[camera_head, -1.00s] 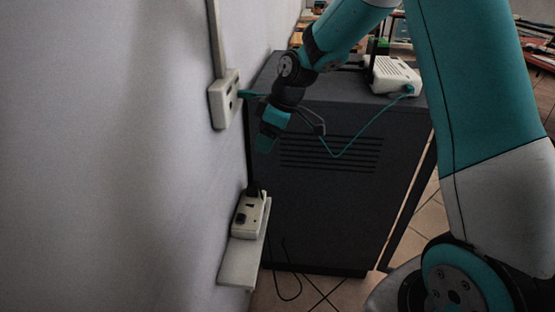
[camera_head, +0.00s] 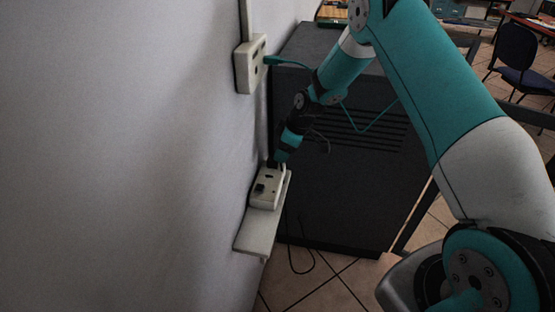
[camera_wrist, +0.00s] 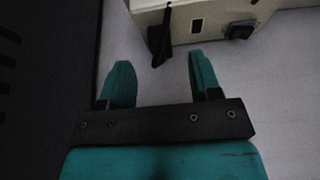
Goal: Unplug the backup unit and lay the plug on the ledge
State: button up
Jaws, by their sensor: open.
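A cream power strip (camera_head: 268,188) sits at the wall on a pale ledge (camera_head: 257,236); the ledge's front part is bare. A black plug (camera_head: 259,189) is in the strip's near part. My gripper (camera_head: 279,160) is low by the strip's far end. In the wrist view my gripper (camera_wrist: 163,72) is open and empty. The strip (camera_wrist: 196,22) lies beyond its fingertips. A dark plug with a cord (camera_wrist: 160,40) shows between the finger lines, apart from both fingers. A second black plug (camera_wrist: 240,30) is to its right. I cannot tell which plug feeds the backup unit.
A dark vented cabinet (camera_head: 340,205) stands to the right of the strip. A thin black cable (camera_head: 300,268) hangs near the tiled floor. A chair stands far right.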

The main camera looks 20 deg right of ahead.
aim_at(273, 164)
jog(key=x, duration=0.5)
grip_shut()
dwell(0.3)
